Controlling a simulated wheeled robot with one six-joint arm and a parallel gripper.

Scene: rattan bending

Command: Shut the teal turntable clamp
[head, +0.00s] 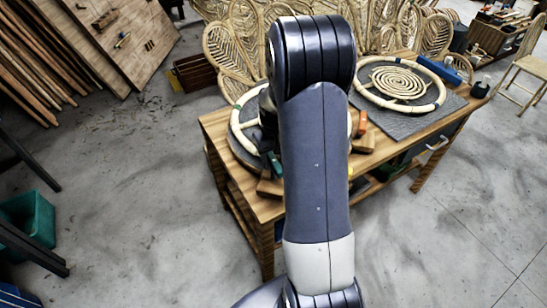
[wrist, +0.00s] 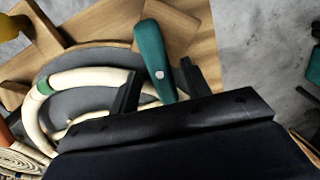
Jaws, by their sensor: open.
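The teal turntable clamp (wrist: 152,52) shows in the wrist view as a teal lever with a pale rivet, standing beside the dark round turntable (wrist: 60,70). In the head view the teal clamp (head: 275,164) is at the front edge of the left turntable (head: 236,136), partly hidden by my arm. A pale rattan ring with a green mark lies on the turntable. My gripper (wrist: 160,88) is open; the lever's lower end shows between its two dark fingers. I cannot tell whether they touch it. My arm hides most of the gripper in the head view.
The wooden workbench (head: 262,209) carries an orange clamp (head: 362,123), wooden blocks and a grey mat with a second rattan ring (head: 436,98) and a coil. Woven rattan panels (head: 233,45) stand behind. A green bin (head: 34,219) is on the floor at left. Floor around the bench is mostly clear.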

